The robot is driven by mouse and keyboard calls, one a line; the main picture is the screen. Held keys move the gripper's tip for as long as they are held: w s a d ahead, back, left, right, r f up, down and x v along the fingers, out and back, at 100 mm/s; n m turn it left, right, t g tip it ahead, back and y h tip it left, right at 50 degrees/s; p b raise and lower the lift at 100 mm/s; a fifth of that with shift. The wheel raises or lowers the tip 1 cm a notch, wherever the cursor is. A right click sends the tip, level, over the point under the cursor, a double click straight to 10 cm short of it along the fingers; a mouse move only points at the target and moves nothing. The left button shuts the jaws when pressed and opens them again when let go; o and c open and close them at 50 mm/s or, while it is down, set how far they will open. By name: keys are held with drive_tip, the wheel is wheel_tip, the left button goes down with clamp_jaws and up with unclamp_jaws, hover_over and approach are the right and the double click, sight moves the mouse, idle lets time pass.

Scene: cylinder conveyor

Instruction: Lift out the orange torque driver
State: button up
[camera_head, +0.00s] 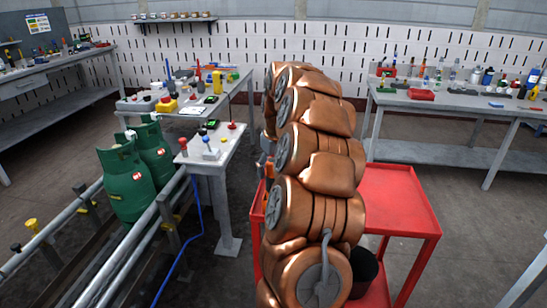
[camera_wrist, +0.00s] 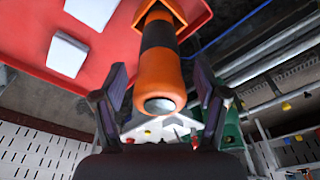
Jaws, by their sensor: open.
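The orange torque driver (camera_wrist: 160,72) is in the middle of the wrist view, with an orange handle, a black band and a rounded end towards the camera. My gripper (camera_wrist: 161,84) is open, with one dark finger on each side of the handle. Gaps show between the fingers and the handle, so it is not gripped. In the head view my arm hides the gripper; a small orange piece (camera_head: 269,170) beside it may be the driver.
A red cart (camera_head: 400,205) stands beneath and to the right of my arm. White pads (camera_wrist: 67,54) show on its red surface in the wrist view. Green gas cylinders (camera_head: 127,180) stand on the conveyor (camera_head: 128,250) at left. Cluttered workbenches (camera_head: 450,100) stand further back.

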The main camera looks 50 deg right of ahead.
drive_tip(key=shift+w+f, duration=0.15)
drive_tip(key=shift+f, duration=0.85)
drive_tip(key=shift+c, duration=0.5)
drive_tip(key=c, duration=1.3)
